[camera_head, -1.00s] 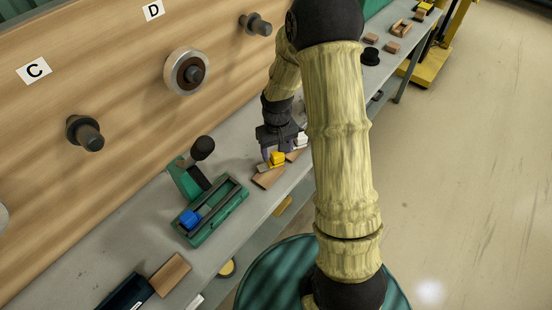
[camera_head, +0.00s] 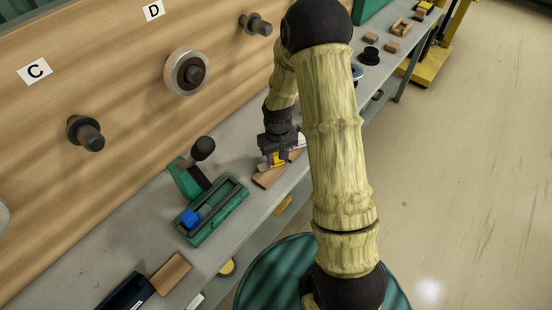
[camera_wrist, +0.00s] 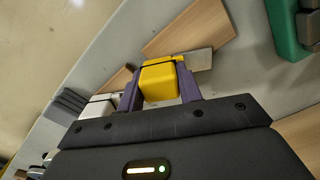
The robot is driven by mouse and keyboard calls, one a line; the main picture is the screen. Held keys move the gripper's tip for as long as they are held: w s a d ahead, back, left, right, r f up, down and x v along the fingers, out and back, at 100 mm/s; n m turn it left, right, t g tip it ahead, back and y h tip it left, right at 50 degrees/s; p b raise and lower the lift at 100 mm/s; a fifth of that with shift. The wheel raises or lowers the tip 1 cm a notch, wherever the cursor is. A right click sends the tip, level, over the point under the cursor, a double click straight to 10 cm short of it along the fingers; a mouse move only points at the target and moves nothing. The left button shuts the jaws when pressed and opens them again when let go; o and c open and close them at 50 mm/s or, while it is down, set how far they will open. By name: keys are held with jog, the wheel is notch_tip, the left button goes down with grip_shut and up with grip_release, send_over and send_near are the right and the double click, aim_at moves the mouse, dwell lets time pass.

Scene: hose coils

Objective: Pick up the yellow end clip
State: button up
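The yellow end clip (camera_wrist: 160,82) is a small yellow block with a dark band. In the wrist view it lies between the two purple fingers of my gripper (camera_wrist: 160,88), with hardly any gap on either side. Whether the fingers press on it I cannot tell. In the head view my gripper (camera_head: 274,160) points down at the bench, and the yellow clip (camera_head: 279,159) shows partly between the fingers. The clip is over a brown wooden piece (camera_head: 267,179) and a grey plate.
A green fixture (camera_head: 230,200) with a blue block (camera_head: 190,218) stands to the left on the grey bench (camera_head: 245,232). A white block (camera_wrist: 97,107) lies close beside my gripper. A wooden board with pegs (camera_head: 120,85) rises behind the bench.

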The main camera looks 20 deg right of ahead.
jog(key=shift+c, duration=1.4)
notch_tip(320, 180, up, 10)
jog(key=shift+r, duration=0.1)
jog(key=shift+w, duration=0.1)
jog(key=w+f+m, duration=0.1)
jog(key=w, duration=0.1)
jog(key=w+f+m, duration=0.4)
jog(key=shift+w+a+f, duration=0.1)
jog(key=shift+w+f, duration=0.05)
jog(key=shift+w, duration=0.15)
